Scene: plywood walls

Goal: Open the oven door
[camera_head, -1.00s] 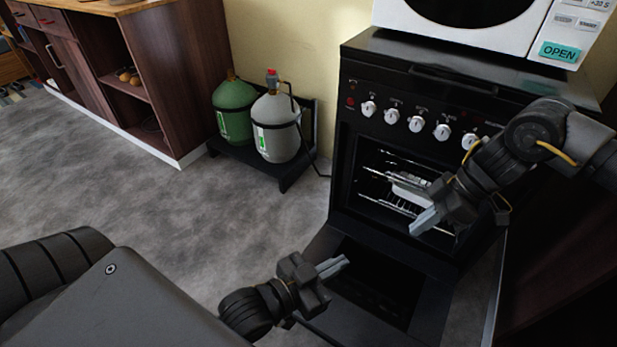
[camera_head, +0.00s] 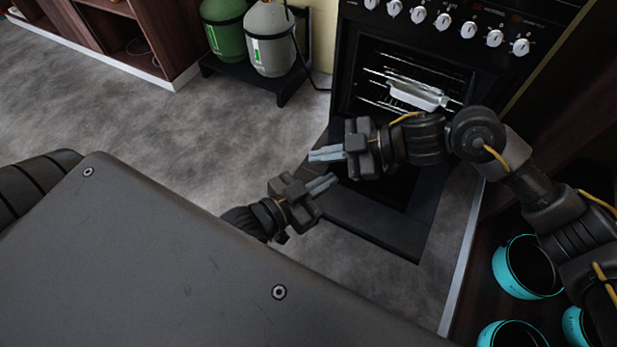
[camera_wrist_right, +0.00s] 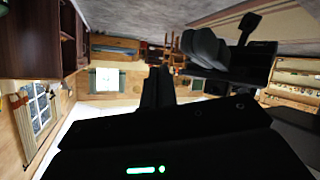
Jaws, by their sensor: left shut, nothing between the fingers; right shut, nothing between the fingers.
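The black oven (camera_head: 349,62) stands at the upper right of the head view, with white knobs along its front. Its door (camera_head: 398,236) is folded down, lying low in front of the opening. Inside, a pale tray (camera_head: 417,96) rests on wire racks. My right gripper (camera_head: 318,154) is shut and empty, above the door's left side and pointing left. In the right wrist view its dark fingers (camera_wrist_right: 158,88) are together, with the room behind them. My left gripper (camera_head: 328,184) is shut and empty just below the right one, near the door's left edge; it appears not to touch the door.
A green gas bottle (camera_head: 224,35) and a grey one (camera_head: 271,45) stand on a black stand left of the oven. A wooden cabinet (camera_head: 165,35) is at the upper left. Turquoise-rimmed pots (camera_head: 520,268) sit at the lower right. Grey floor (camera_head: 150,110) is clear between.

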